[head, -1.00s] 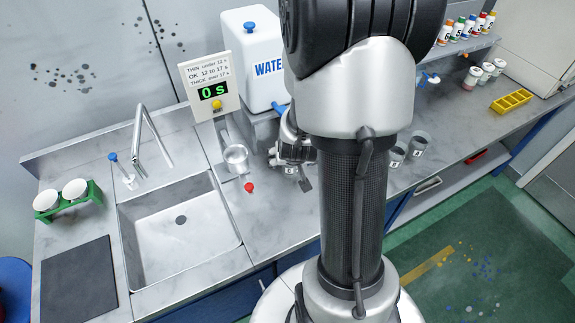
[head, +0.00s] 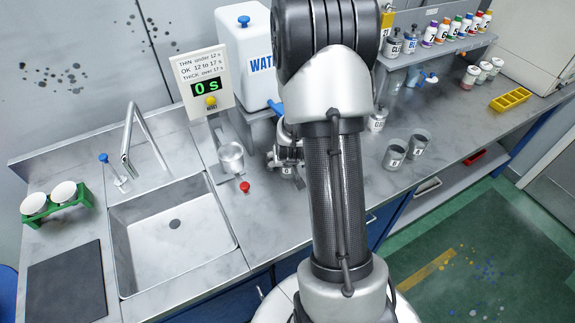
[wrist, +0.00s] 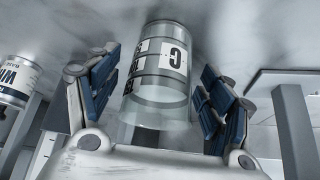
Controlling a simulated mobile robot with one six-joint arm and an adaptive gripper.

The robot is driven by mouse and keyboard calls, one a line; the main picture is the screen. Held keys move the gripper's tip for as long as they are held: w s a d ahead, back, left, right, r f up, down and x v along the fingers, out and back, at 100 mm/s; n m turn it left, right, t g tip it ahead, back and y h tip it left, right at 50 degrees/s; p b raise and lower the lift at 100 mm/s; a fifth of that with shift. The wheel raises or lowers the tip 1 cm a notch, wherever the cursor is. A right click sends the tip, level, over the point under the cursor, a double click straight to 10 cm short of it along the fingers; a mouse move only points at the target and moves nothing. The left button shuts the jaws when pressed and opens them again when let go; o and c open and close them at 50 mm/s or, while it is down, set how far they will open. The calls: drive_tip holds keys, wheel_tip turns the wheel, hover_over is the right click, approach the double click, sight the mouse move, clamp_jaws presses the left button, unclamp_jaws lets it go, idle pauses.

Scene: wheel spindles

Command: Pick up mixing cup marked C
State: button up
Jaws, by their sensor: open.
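The mixing cup marked C (wrist: 160,65) is a clear grey cup with a white letter label, and it fills the middle of the wrist view. My gripper (wrist: 160,85) is open, with one blue-padded finger on each side of the cup. Gaps show between the pads and the cup wall, so it is not gripped. In the head view my gripper (head: 287,158) is low over the counter beside the water tank, and my arm hides part of that area. A cup (head: 288,171) shows small beneath it, its letter too small to read.
Two other grey cups (head: 405,150) stand on the counter to the right of my arm. A labelled can (wrist: 15,82) stands left in the wrist view.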

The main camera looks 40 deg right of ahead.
drive_tip(key=c, duration=1.3)
